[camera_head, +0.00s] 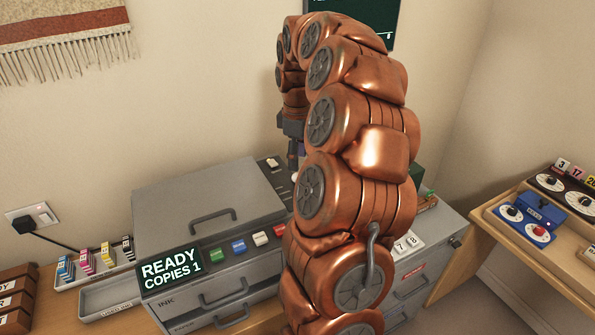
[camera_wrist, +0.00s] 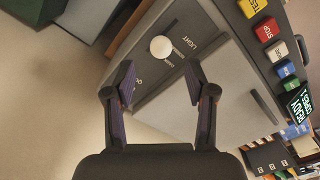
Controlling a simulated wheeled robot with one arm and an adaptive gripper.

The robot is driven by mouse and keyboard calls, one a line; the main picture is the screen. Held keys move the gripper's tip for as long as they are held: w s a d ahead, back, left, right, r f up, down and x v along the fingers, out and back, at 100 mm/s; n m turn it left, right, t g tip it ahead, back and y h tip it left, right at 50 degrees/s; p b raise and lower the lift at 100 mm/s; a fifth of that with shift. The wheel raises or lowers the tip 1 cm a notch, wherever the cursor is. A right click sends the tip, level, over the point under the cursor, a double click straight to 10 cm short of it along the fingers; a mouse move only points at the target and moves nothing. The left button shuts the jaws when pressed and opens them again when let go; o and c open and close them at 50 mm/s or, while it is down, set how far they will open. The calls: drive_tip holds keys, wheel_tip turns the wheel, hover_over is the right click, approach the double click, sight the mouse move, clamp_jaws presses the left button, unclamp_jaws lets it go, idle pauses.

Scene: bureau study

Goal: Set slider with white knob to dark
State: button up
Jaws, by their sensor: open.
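The round white knob (camera_wrist: 160,47) of the slider stands on the dark control strip (camera_wrist: 149,81) of the grey copier. Small LIGHT, NORMAL and DARK labels lie beside it in the wrist view; LIGHT is at the upper right, DARK at the lower left. I cannot tell exactly which label the knob lines up with. My gripper (camera_wrist: 160,84) is open and empty, with the knob ahead of and roughly between its fingertips, apart from them. In the head view my gripper (camera_head: 293,163) points down at the copier's right side, partly hidden by my arm.
The copier's grey lid (camera_head: 195,200) with its handle is shut. Coloured buttons (camera_head: 238,246) and a READY display (camera_head: 170,268) line its front. An ink tray (camera_head: 90,265) stands left, and a wooden desk (camera_head: 480,240) with dials stands right. The wall is close behind.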

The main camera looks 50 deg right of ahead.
sight(297, 174)
drive_tip(key=shift+f+p, duration=0.7)
drive_tip(key=shift+f, duration=2.05)
clamp_jaws()
